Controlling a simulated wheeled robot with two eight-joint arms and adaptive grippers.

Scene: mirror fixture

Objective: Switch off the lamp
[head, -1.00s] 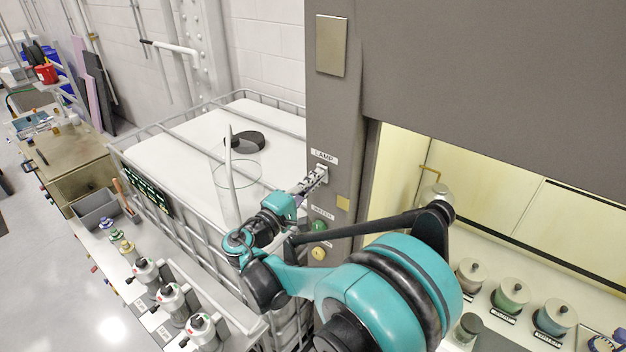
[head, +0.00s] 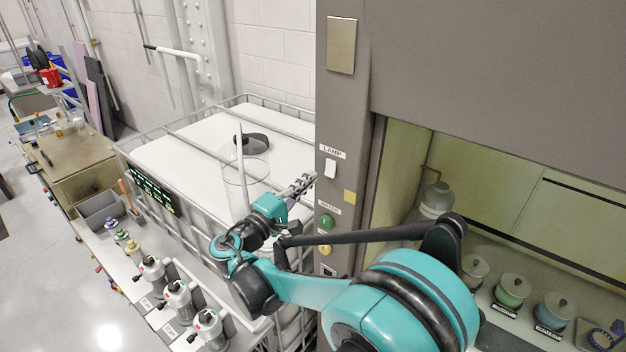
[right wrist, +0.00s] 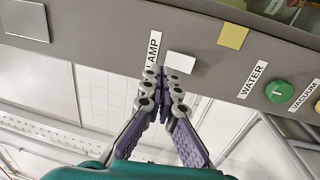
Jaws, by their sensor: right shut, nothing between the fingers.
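The white rocker switch (head: 330,169) sits under the "LAMP" label (head: 332,151) on the grey post of the cabinet. It also shows in the right wrist view (right wrist: 181,62), just beyond the fingertips. My right gripper (head: 309,178) is shut and empty, a little left of the switch and apart from it in the head view. In the right wrist view its closed fingers (right wrist: 163,77) point at the panel by the label. The lamp itself is not seen. My left gripper is not in view.
Below the switch are a yellow square (head: 349,196), a green "WATER" button (head: 327,222) and a yellow button (head: 325,250). A caged white tank (head: 185,150) stands left of the post. Lidded jars (head: 513,290) stand inside the cabinet.

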